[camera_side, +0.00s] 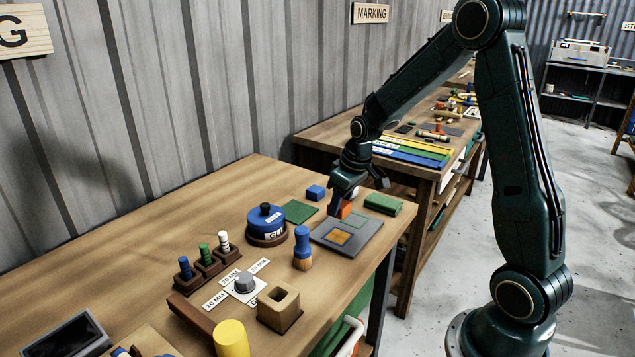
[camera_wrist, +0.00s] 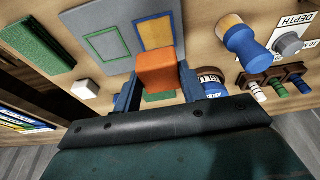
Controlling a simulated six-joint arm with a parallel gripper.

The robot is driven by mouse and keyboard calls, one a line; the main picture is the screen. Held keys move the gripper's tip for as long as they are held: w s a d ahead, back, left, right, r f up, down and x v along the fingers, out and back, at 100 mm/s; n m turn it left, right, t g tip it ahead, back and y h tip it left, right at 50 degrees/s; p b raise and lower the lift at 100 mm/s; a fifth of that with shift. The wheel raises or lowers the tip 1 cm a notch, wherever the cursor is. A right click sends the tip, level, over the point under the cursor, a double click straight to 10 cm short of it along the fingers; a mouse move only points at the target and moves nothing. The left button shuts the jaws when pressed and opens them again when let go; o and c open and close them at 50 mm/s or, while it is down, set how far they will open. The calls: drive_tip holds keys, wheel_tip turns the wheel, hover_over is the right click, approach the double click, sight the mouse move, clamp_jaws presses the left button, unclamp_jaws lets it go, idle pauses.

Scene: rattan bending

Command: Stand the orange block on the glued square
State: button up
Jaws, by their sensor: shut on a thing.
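The orange block (camera_side: 345,211) is between the fingers of my gripper (camera_side: 344,204), which is shut on it. In the wrist view the orange block (camera_wrist: 157,72) sits between the two blue fingers. The grey board (camera_side: 358,242) carries two squares. The other, green-outlined square (camera_wrist: 108,46) is grey inside. The block is near the board's back edge; I cannot tell whether it touches anything below.
A green block (camera_side: 383,204) lies right of the board, a green sheet (camera_side: 298,212) left of it. A blue block (camera_side: 315,192) stands behind. A blue-handled brush (camera_side: 302,248) and the glue pot (camera_side: 265,226) stand left of the board. A white block (camera_wrist: 85,88) shows in the wrist view.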

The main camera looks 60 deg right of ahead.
sight(347, 205)
drive_tip(key=shift+f, duration=3.4)
drive_tip(key=shift+f, duration=0.1)
drive_tip(key=o, duration=1)
drive_tip(key=shift+c, duration=0.2)
drive_tip(key=v, duration=1.1)
drive_tip(key=shift+s+r, duration=0.15)
drive_tip(key=shift+r, duration=0.5)
